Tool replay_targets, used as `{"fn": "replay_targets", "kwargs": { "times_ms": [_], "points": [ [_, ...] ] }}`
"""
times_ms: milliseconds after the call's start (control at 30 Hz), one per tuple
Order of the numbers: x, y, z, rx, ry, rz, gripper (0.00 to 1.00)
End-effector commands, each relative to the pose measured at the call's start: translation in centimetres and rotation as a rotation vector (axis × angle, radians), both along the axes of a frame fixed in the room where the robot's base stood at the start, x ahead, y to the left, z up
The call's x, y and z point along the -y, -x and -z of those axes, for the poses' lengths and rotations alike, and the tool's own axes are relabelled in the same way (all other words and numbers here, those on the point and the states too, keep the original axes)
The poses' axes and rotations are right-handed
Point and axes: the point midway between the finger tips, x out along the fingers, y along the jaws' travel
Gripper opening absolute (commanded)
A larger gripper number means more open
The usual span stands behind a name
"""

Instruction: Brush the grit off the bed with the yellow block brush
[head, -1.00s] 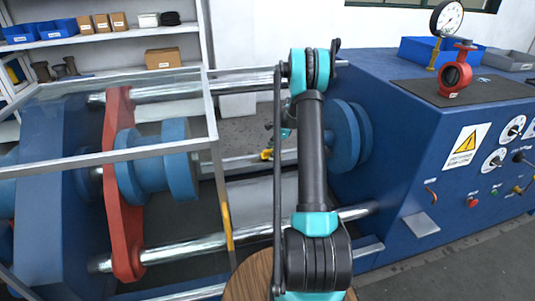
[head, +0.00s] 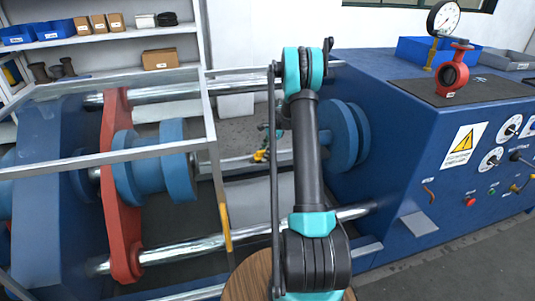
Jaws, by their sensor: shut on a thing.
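The yellow block brush (head: 260,156) is small and partly hidden in the head view, left of my upright arm link. My gripper (head: 266,148) is shut on it, mostly hidden behind the arm and a thin grey rod. The brush is over the area between the left blue flange and the right blue flange. The bed (head: 255,200) is the pale grey surface below, between the shiny tie bars. I cannot make out grit on it, nor whether the bristles touch it.
A grey guard frame (head: 212,130) with a yellow handle (head: 225,228) stands left of my arm. A red plate (head: 116,190) and blue flange (head: 178,170) are behind it. A blue cabinet (head: 420,150) with a red valve (head: 452,76) and gauge fills the right.

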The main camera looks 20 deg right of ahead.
Motion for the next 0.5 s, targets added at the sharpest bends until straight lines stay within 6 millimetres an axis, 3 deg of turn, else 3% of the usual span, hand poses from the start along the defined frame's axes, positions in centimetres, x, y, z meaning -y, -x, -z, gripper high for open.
{"fn": "replay_targets", "kwargs": {
  "times_ms": [500],
  "points": [
    [-3.3,0.0,0.0,-0.001,0.0,0.0,0.18]
  ]
}}
